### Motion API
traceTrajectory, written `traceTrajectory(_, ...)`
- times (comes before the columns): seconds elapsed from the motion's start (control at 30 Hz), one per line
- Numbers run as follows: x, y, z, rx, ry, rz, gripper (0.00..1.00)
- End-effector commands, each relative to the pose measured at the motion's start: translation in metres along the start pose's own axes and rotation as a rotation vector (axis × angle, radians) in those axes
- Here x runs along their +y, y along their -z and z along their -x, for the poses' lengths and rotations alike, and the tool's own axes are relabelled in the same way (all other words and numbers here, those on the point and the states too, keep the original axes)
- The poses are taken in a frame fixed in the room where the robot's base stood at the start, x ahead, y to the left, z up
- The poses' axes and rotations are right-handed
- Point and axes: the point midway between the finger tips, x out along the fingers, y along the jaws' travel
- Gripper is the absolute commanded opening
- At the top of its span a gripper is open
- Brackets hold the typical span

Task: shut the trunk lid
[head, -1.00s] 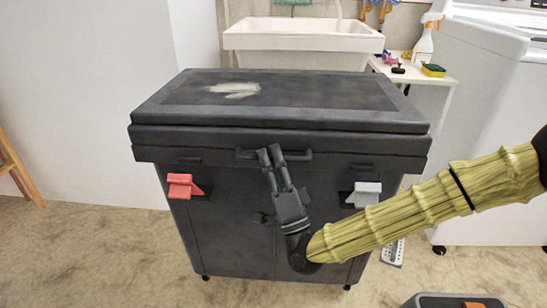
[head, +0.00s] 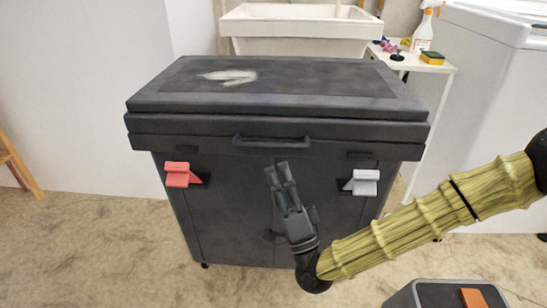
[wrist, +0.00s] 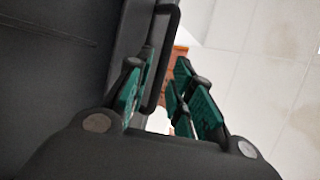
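The dark grey trunk (head: 225,225) stands upright on the floor in the middle of the head view. Its lid (head: 330,80) lies flat across the top, with a pale smudge on it. A dark seam runs below the lid's edge; I cannot tell whether any gap is left there. A bar handle (head: 272,141) is on the front band. My gripper (head: 277,170) is just below the handle, in front of the trunk, apart from the handle. In the wrist view my gripper (wrist: 165,65) has its green-padded fingers apart, nothing between them. The handle (wrist: 162,50) shows beyond them.
A red latch (head: 181,174) and a white latch (head: 364,183) stick out from the trunk's front. A white sink (head: 300,30) stands behind, a side table with a spray bottle (head: 423,32) and white appliance (head: 490,110) at right. A dark box (head: 440,295) is at lower right.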

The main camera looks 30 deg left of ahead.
Motion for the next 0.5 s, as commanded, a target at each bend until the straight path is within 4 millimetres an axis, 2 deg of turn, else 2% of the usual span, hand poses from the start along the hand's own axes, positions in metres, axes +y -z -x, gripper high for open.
traceTrajectory(0.03,0.0,0.0,0.01,-0.001,-0.002,-0.002,0.23)
traceTrajectory(0.2,0.001,0.0,0.035,-0.001,-0.002,-0.001,0.23)
traceTrajectory(0.5,0.0,-0.001,0.052,-0.001,-0.001,-0.002,0.23)
